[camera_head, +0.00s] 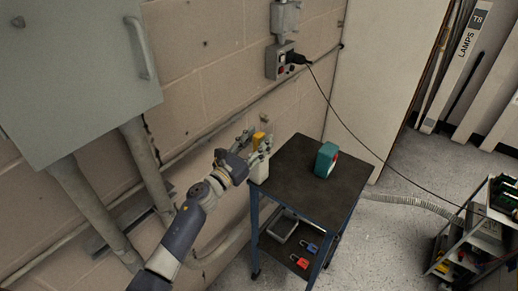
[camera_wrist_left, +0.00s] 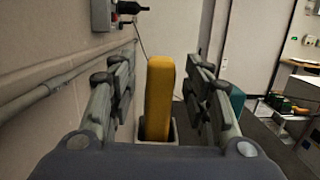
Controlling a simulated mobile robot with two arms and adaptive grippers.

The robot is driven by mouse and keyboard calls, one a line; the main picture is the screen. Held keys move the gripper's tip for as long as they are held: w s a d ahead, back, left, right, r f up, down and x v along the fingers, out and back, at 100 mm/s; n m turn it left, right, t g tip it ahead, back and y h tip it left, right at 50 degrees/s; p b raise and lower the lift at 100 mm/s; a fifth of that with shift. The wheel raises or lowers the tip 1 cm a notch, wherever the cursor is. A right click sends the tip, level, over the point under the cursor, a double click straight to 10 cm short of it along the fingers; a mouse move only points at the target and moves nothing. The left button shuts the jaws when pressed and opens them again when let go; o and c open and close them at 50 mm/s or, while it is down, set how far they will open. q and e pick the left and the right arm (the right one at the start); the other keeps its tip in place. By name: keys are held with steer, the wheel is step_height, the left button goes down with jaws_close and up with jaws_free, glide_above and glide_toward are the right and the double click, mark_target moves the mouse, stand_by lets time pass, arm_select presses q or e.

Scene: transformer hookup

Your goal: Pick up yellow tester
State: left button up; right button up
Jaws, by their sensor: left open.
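The yellow tester (camera_head: 258,139) stands upright at the left edge of the dark-topped cart, by the wall. In the left wrist view the yellow tester (camera_wrist_left: 159,95) rises from a pale holder (camera_wrist_left: 158,131), between the two fingers. My left gripper (camera_head: 254,143) is open around the tester, with a finger on each side; in the left wrist view the gripper (camera_wrist_left: 160,85) shows gaps on both sides of it. The tester's lower end is hidden in the holder. My right gripper is not in view.
A teal round-faced device (camera_head: 326,160) stands on the cart top (camera_head: 311,178). Red and blue padlocks (camera_head: 300,262) and a grey tray (camera_head: 282,227) are on the lower shelf. Another cart (camera_head: 470,225) stands at right.

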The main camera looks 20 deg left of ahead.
arm_select(q)
steer(key=shift+w+d, duration=0.2)
steer(key=shift+w, duration=0.25)
steer(key=shift+s, duration=0.1)
steer(key=shift+r, duration=0.1)
jaws_close()
